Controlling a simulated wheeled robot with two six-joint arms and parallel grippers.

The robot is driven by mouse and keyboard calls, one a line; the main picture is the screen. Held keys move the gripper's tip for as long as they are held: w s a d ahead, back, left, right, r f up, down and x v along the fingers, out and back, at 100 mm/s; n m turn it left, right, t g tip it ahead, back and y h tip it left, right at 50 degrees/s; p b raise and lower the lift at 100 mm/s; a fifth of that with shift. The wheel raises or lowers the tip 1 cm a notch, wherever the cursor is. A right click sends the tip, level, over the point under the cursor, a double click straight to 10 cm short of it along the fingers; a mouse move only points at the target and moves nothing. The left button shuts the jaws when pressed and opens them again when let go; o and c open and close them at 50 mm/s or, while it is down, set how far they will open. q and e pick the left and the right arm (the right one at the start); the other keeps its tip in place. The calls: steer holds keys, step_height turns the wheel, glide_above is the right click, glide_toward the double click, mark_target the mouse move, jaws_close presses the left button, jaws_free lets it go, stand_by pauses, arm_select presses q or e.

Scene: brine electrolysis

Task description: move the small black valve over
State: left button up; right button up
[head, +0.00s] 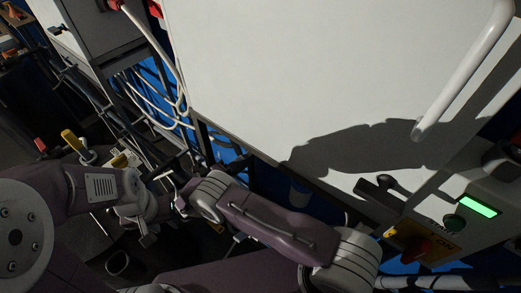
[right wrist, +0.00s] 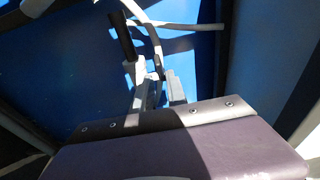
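A small black handle (right wrist: 122,36) stands upright in the right wrist view, just ahead and left of my right gripper (right wrist: 160,92); it may be the small black valve, but I cannot be sure. The two grey fingers of that gripper appear apart, with no object clearly held. In the head view my right gripper (head: 180,203) is at the end of the arm reaching in from the lower right, small and in shadow. My left gripper (head: 143,228) is close by on the left, dark and pointing down. Its finger gap is unclear.
A large white cabinet (head: 310,70) fills the middle and right. White hoses (head: 160,95) and dark pipes crowd the left, beside a yellow handle (head: 72,142). A control panel (head: 460,215) with a green display and red knob is at lower right.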

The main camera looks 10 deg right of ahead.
steer(key=p+x, duration=0.2)
steer(key=x, duration=0.5)
steer(key=shift+w+d+p, duration=0.1)
steer(key=shift+d+p, duration=0.1)
steer(key=shift+p, duration=0.2)
jaws_close()
